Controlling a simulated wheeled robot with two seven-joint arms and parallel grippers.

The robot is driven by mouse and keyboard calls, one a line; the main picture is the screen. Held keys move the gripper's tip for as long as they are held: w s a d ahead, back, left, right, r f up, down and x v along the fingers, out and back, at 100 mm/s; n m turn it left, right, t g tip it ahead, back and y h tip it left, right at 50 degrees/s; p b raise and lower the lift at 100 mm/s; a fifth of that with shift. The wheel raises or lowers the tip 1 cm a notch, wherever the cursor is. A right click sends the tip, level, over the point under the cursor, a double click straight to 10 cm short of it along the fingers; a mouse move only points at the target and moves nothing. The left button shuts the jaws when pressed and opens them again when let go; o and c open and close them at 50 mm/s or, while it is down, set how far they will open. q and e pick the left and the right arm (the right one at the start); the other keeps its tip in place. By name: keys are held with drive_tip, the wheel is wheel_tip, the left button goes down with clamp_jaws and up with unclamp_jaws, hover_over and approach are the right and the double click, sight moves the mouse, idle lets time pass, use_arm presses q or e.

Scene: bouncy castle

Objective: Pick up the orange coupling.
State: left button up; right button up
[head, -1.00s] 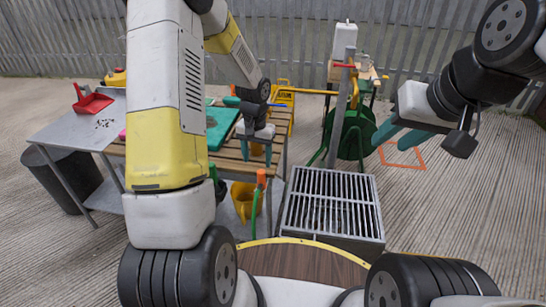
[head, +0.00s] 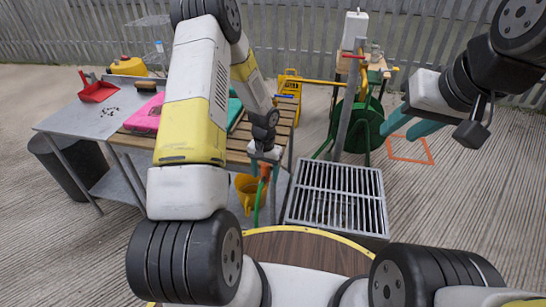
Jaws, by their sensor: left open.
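The orange coupling (head: 265,171) sits at the upper end of a green hose (head: 258,203) that hangs at the front edge of the wooden slatted bench.
A grey table (head: 72,125) with a red dustpan (head: 98,88) is at the left.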

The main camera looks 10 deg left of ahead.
use_arm(q)
drive_tip(key=shift+c, duration=0.4)
clamp_jaws()
drive_tip(key=shift+r, duration=0.15)
